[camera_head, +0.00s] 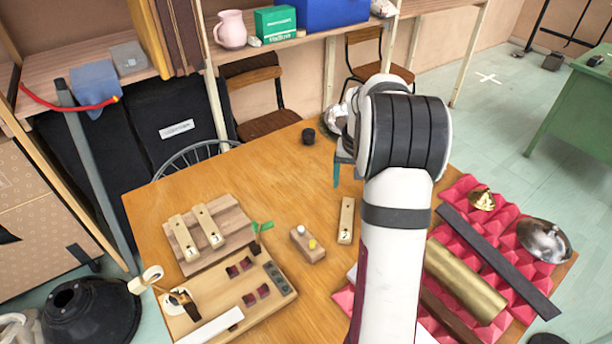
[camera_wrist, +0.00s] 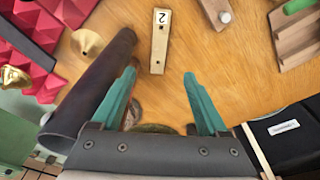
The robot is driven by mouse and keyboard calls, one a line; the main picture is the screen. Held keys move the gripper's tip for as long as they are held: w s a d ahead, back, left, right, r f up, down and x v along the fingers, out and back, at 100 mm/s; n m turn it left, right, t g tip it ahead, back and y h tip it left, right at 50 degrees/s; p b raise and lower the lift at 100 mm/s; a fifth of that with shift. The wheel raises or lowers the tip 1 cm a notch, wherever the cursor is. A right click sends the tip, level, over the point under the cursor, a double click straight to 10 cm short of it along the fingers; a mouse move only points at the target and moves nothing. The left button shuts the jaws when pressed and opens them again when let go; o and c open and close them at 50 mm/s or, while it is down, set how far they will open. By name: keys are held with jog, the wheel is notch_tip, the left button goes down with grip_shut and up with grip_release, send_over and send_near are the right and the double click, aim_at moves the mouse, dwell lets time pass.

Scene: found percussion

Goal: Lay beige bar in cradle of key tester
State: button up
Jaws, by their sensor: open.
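A beige bar (camera_head: 346,220) with a dark hole lies alone on the table, just left of my arm. In the wrist view the bar (camera_wrist: 160,42), marked "2", lies beyond my fingertips, between their lines and not held. My gripper (camera_wrist: 160,76) is open, with two teal fingers apart and nothing between them. In the head view my arm hides most of it; a bit of teal finger shows at the table's far edge. The key tester (camera_head: 286,292) seems to be the wooden board at front left, with pairs of dark red pads as cradles; no bar lies across them.
Two more beige bars (camera_head: 209,226) lie on a wooden rack (camera_head: 233,214) behind the tester. Red foam (camera_head: 455,190) with metal pieces fills the right side. A black cup (camera_head: 308,136) stands at the back.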

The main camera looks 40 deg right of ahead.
aim_at(347, 218)
jog(key=f, duration=0.5)
jog(key=w+d+f, duration=0.1)
jog(key=f, duration=0.9)
jog(key=shift+w+d+f, duration=0.1)
jog(key=shift+w+d, duration=0.1)
jog(key=shift+d, duration=0.15)
grip_shut()
